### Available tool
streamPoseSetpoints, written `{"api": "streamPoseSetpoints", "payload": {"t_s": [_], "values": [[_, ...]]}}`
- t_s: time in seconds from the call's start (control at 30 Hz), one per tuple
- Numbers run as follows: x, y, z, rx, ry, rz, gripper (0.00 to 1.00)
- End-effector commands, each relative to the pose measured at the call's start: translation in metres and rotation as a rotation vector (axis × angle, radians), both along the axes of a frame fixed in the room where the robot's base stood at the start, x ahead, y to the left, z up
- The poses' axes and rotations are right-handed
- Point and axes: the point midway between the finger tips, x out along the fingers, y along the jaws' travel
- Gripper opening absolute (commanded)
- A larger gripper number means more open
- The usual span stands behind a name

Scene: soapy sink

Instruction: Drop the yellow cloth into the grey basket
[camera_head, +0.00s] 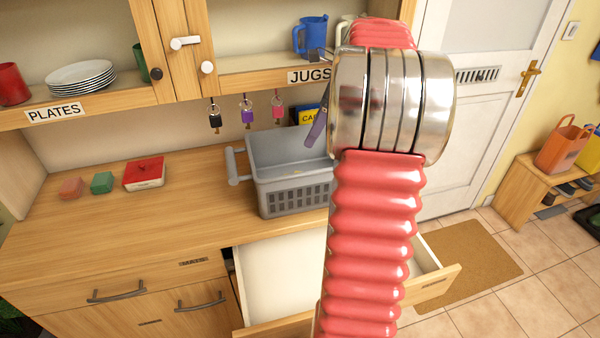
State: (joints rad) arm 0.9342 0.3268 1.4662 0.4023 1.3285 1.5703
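The grey basket (290,196) stands upright on the wooden counter, left of my red-sleeved arm. Its side has slots, and my arm covers its right part. Small yellowish specks show inside it, but I cannot tell what they are. I cannot make out the yellow cloth as a whole. My arm rises in front of the basket and its metal ring hides most of what is behind. A slim purple-grey piece (316,128) points down over the basket beside the ring; I cannot tell whether it is part of my gripper. My gripper's opening is hidden.
An open drawer (451,280) juts out below the counter. A red box (144,173), a green block (102,183) and a pink block (71,187) lie on the left. Keys (247,112) hang under the shelf. The counter's left front is clear.

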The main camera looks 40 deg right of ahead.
Motion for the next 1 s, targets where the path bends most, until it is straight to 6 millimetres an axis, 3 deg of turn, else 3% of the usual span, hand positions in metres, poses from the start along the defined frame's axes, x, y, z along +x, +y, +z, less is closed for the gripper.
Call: {"api": "streamPoseSetpoints", "payload": {"t_s": [0.5,1.0], "values": [[-0.027,-0.018,0.079,0.000,0.000,-0.001,0.73],[-0.031,-0.019,0.088,0.001,0.002,-0.001,0.73]]}}
